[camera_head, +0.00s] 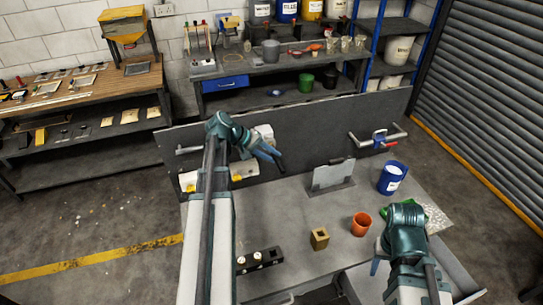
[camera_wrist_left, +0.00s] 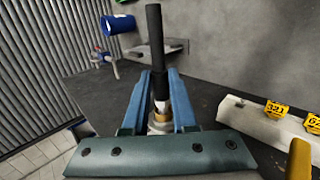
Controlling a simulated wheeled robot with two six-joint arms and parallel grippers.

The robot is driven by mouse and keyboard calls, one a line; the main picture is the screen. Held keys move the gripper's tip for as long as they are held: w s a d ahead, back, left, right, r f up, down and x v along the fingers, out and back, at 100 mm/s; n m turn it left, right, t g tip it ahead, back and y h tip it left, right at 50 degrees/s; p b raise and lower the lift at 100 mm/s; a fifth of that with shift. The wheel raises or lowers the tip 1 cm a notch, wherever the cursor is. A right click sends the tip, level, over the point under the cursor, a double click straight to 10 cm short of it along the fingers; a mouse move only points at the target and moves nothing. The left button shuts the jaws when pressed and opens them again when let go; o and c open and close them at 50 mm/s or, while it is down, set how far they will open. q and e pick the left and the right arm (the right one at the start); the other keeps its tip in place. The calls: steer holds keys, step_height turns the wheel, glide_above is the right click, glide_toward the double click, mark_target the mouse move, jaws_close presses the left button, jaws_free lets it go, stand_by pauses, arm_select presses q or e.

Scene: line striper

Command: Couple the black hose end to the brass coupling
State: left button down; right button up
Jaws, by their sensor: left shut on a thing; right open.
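My left gripper (camera_head: 268,154) is over the back of the bench, near the grey upright panel. In the left wrist view its two blue fingers (camera_wrist_left: 159,82) are shut on the black hose end (camera_wrist_left: 154,35), a dark tube sticking out past the fingertips. A small brass-coloured ring (camera_wrist_left: 161,107) with a pale part shows between the fingers, below the tube. I cannot tell whether this ring is the brass coupling or touches the hose end. My right gripper (camera_head: 375,267) is at the front right, open, its fingers mostly hidden by its wrist.
The bench holds a brass-coloured block (camera_head: 319,239), an orange cup (camera_head: 361,224), a blue can (camera_head: 392,178), a grey plate stand (camera_head: 333,176) and a black holder (camera_head: 260,259). A valve with red and blue parts (camera_head: 379,138) is on the panel (camera_head: 310,133).

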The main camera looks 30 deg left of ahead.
arm_select(q)
steer(key=shift+w+a, duration=0.4)
steer(key=shift+a, duration=0.1)
steer(key=shift+c, duration=1.5)
jaws_free()
steer(key=p+v, duration=0.5)
steer(key=v, duration=0.2)
